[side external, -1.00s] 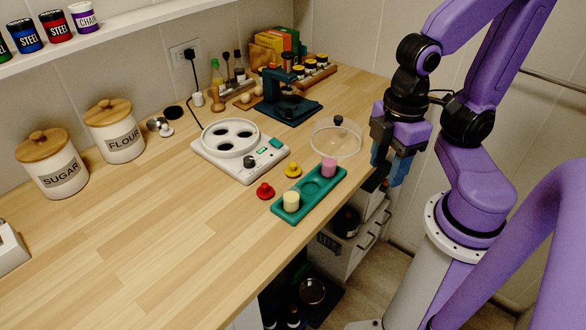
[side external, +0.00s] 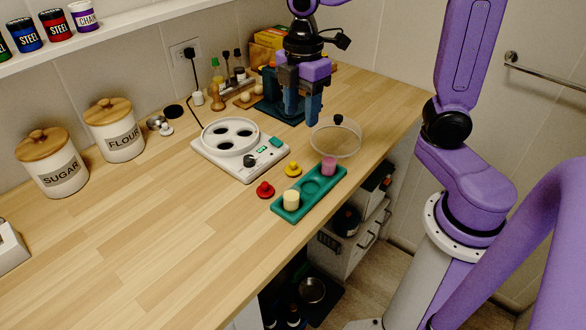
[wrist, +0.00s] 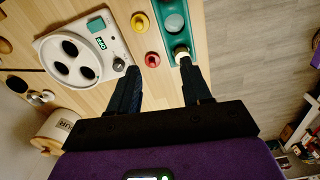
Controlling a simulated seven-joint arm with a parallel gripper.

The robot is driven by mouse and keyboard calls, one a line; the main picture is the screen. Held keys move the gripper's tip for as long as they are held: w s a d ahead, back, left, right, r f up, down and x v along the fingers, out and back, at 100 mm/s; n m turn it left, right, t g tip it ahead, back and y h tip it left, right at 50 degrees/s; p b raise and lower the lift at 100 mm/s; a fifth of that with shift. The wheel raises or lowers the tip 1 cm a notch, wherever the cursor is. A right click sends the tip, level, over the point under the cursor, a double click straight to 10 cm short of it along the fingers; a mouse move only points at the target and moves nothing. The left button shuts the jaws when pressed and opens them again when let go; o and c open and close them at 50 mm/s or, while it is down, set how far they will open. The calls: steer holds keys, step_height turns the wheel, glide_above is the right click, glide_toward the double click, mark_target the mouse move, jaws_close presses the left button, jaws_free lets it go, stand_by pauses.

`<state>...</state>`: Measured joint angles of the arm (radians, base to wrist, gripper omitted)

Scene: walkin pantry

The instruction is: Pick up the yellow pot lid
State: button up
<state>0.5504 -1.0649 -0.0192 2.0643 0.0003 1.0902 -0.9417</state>
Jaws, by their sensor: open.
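The yellow pot lid (side external: 293,170) lies flat on the wooden counter, between the white hotplate device and the green tray, with its small knob up. In the wrist view the yellow pot lid (wrist: 139,22) shows near the top, beyond the fingertips. My gripper (side external: 301,121) is open and empty, pointing down. It hangs above the counter, behind the yellow lid in the side view and clear of it. In the wrist view my gripper (wrist: 163,72) has its two dark fingers well apart. Nothing hides the lid.
A red lid (side external: 265,190) lies close by. The green tray (side external: 311,185) holds a cream pot (side external: 291,200) and a pink pot (side external: 328,166). A clear dome (side external: 335,139) and the white hotplate (side external: 240,160) stand near.

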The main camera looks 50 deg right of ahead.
steer(key=w+d+n, duration=0.1)
steer(key=w+d, duration=0.1)
steer(key=w, duration=0.2)
glide_above(293, 162)
steer(key=f, duration=1.1)
steer(key=shift+w+a+f, duration=0.15)
steer(key=shift+w, duration=0.1)
steer(key=shift+s+f, duration=0.15)
steer(key=shift+f, duration=1.2)
steer(key=shift+s+f, duration=0.15)
steer(key=shift+f, duration=1.15)
jaws_close()
